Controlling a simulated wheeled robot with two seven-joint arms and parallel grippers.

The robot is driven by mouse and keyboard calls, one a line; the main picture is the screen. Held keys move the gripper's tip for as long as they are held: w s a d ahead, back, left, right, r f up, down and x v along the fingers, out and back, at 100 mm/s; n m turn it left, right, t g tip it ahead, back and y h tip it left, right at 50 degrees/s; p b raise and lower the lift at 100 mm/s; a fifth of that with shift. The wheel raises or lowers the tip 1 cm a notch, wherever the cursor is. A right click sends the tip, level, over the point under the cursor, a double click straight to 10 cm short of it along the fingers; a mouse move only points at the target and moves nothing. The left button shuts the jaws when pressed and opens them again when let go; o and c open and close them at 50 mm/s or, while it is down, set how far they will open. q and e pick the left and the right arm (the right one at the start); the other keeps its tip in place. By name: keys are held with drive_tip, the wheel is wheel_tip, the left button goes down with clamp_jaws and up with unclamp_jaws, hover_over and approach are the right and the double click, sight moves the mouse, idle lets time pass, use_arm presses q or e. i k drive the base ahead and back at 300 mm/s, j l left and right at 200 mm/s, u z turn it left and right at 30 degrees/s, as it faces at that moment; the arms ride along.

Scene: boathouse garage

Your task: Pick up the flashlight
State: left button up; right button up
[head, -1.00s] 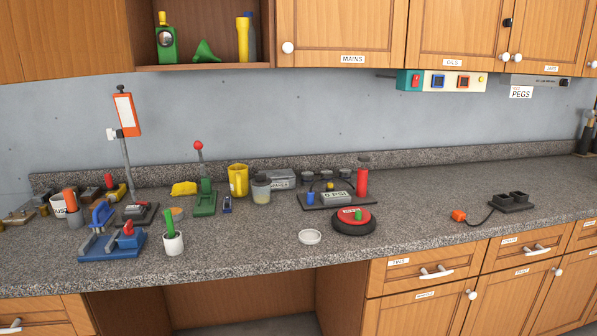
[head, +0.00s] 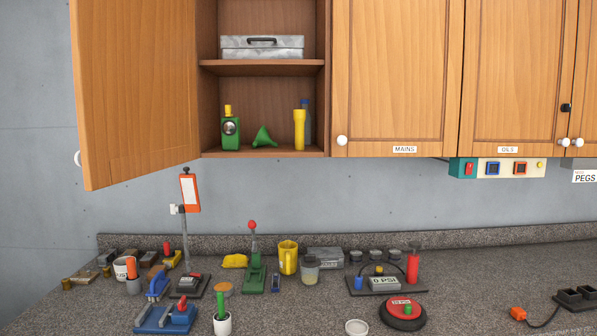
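A yellow object shaped like a flashlight (head: 299,129) stands upright, wide end up, on the lower shelf (head: 210,154) of the open wall cabinet, near its right side. Neither of my grippers is in the head view.
The cabinet door (head: 135,90) stands open to the left. A grey metal box (head: 262,47) sits on the upper shelf. The speckled counter (head: 300,307) below holds many tools, a yellow mug (head: 288,258), a red-topped round device (head: 403,312) and a pressure unit (head: 383,282).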

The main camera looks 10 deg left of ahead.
sight(300, 114)
drive_tip(key=i+j+z, duration=0.3)
drive_tip(key=j, duration=1.5)
drive_tip(key=j+z, duration=0.3)
drive_tip(key=j, duration=1.5)
drive_tip(key=i+l, duration=0.1)
drive_tip(key=l, duration=0.35)
drive_tip(key=i+l, duration=0.1)
drive_tip(key=l, duration=0.35)
drive_tip(key=z, duration=1.3)
drive_tip(key=u, duration=1.3)
